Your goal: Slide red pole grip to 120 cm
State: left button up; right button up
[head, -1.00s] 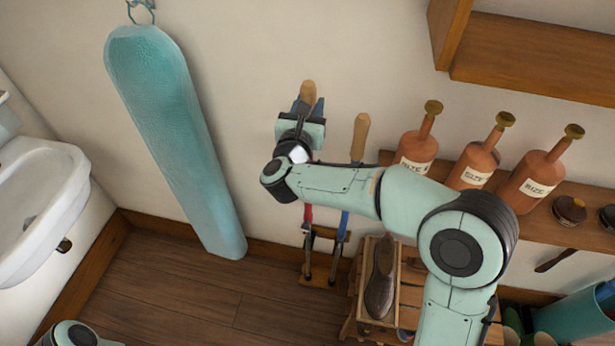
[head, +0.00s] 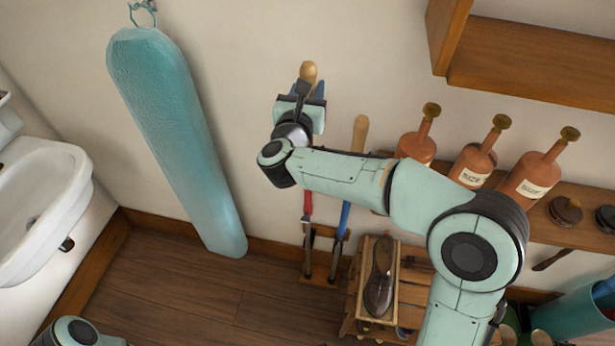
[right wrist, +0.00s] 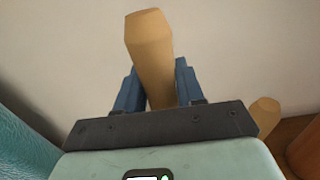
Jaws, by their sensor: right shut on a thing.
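The red pole (head: 308,205) stands upright by the wall. Its tan grip (head: 309,70) sticks up above my right gripper (head: 309,92). In the right wrist view the grip (right wrist: 150,45) stands between the two blue fingers of the right gripper (right wrist: 158,90), which is shut on it. The gripper hides part of the upper pole, and I can read no length marks. The blue pole (head: 343,220) stands just right of it, with a lower tan grip (head: 359,133). My left gripper is not in view.
A wooden foot rack (head: 320,281) holds the pole bottoms. A teal long padded board (head: 170,120) hangs at left. Several brown bottles (head: 473,160) line a shelf at right. A shoe (head: 379,280) lies on a crate. A wooden shelf (head: 530,55) juts out above.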

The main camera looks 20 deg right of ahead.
jog(key=shift+r+p, duration=0.55)
jog(key=shift+r, duration=1.3)
jog(key=o, duration=1.1)
jog(key=shift+f, duration=0.1)
jog(key=b+v, duration=0.3)
jog(key=v, duration=0.1)
jog(key=b, duration=0.4)
send_near(309, 76)
jog(key=shift+w+d+f, duration=0.25)
jog(key=shift+w+f, duration=0.1)
jog(key=shift+w, duration=0.15)
jog(key=shift+w+d+f, duration=0.2)
jog(key=shift+w+f, duration=0.15)
jog(key=shift+w, duration=0.15)
